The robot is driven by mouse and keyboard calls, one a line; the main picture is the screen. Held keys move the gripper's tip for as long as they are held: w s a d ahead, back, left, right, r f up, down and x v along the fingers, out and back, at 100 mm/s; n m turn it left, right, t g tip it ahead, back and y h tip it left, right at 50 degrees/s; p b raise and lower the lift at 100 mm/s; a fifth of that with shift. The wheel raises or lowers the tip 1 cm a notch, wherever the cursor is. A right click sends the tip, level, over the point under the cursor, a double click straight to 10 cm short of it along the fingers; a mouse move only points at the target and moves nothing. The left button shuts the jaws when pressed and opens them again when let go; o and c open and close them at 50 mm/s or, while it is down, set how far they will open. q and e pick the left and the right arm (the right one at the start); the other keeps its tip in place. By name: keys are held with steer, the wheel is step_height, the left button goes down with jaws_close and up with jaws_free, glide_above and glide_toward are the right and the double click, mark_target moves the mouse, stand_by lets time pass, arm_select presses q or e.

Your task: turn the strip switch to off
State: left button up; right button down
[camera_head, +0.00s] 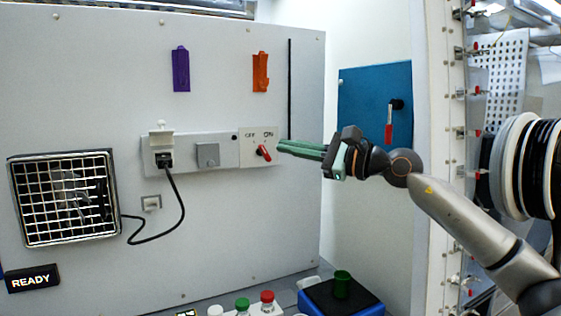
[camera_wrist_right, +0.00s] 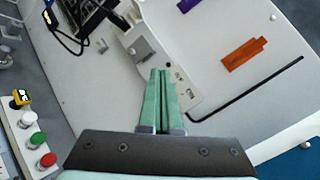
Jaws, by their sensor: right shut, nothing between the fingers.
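The strip switch (camera_head: 264,152) is a small red lever on the right end of a white power strip (camera_head: 222,151) on the grey panel. OFF is printed at its upper left and ON at its upper right. The lever tilts, with its upper end to the left. My right gripper (camera_head: 281,145) has green fingers, shut and empty, with the tips close to the right of the lever. I cannot tell whether they touch it. In the right wrist view the shut fingers (camera_wrist_right: 161,75) point at the strip (camera_wrist_right: 178,85) and hide the lever. My left gripper is not in view.
A black plug and cord (camera_head: 171,185) run from the strip to a fan grille (camera_head: 65,197). Purple (camera_head: 181,70) and orange (camera_head: 260,72) holders hang above. A blue panel (camera_head: 375,105) with a red-handled lever is at right.

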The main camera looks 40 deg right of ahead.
mark_target(265, 153)
steer(key=d+n+g+h+b, duration=0.1)
steer(key=d+n+h, duration=0.6)
steer(key=d+n, duration=0.25)
steer(key=w+a+f+p, duration=0.1)
steer(key=w, duration=0.4)
steer(key=w+a+f+p, duration=0.1)
steer(key=w+a+f, duration=0.1)
steer(key=w, duration=0.4)
steer(key=shift+a+f+n+p, duration=0.25)
steer(key=shift+f+n+p, duration=0.05)
steer(key=shift+n, duration=0.05)
